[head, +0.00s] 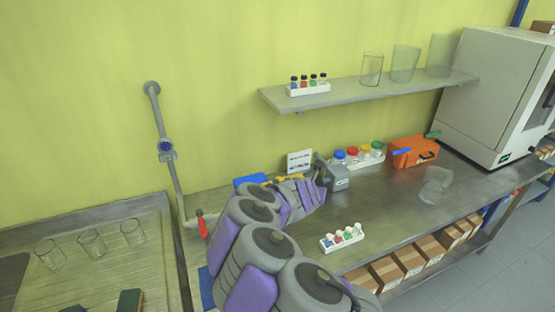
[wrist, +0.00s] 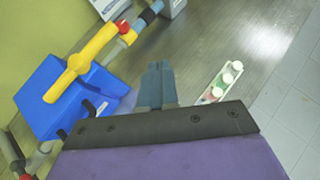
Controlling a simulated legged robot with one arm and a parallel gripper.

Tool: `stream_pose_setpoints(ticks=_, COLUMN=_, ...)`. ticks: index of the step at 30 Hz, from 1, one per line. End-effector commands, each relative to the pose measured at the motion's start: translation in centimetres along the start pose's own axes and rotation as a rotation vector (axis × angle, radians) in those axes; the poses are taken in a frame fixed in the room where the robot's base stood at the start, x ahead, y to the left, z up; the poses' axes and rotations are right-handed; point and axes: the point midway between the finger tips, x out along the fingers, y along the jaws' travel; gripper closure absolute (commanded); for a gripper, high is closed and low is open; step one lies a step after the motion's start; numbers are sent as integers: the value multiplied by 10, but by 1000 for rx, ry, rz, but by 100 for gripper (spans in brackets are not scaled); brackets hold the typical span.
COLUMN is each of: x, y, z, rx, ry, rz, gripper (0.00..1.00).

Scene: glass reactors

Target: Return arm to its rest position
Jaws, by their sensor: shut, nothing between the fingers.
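My arm, grey with purple covers, reaches from the bottom of the head view over the steel workbench (head: 400,215). In the wrist view my gripper (wrist: 157,75) shows as blue-grey fingers shut together with nothing between them. It is above the bench surface, apart from the objects around it. In the head view its fingertips cannot be made out clearly behind or beside the arm's end.
A grey device (head: 338,180) stands close to the arm's end. Behind are colored-lid jars (head: 360,155) and an orange case (head: 413,151). A shelf (head: 350,91) holds glass beakers and a vial rack. A red-handled valve pipe (head: 201,224) stands left of the arm.

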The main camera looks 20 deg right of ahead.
Motion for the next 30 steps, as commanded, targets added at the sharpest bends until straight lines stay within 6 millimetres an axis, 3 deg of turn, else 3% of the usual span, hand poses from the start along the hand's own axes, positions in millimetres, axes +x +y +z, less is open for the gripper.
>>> stream_pose_setpoints(ticks=5, x=1, y=-5, z=5, rx=17, ry=-5, rz=-4, gripper=100)
stream_pose_setpoints(ticks=8, x=-10, y=-15, z=24, rx=102, ry=-49, rz=-31, gripper=100)
stream_pose_setpoints(ticks=11, x=-41, y=-34, z=58, rx=298, ry=-136, rz=-84, gripper=100)
stream_pose_setpoints(ticks=13, x=-74, y=-54, z=80, rx=502, ry=-207, rz=-133, gripper=100)
stream_pose_setpoints(ticks=15, x=-109, y=-77, z=92, rx=722, ry=-260, rz=-182, gripper=100)
stream_pose_setpoints(ticks=17, x=-137, y=-96, z=89, rx=909, ry=-283, rz=-228, gripper=100)
stream_pose_setpoints(ticks=20, x=-179, y=-120, z=67, rx=1207, ry=-283, rz=-309, gripper=100)
stream_pose_setpoints(ticks=23, x=-214, y=-135, z=26, rx=1480, ry=-227, rz=-408, gripper=100)
stream_pose_setpoints(ticks=29, x=-284, y=-135, z=-86, rx=1874, ry=10, rz=-686, gripper=100)
stream_pose_setpoints(ticks=30, x=-295, y=-132, z=-112, rx=1932, ry=58, rz=-744, gripper=100)
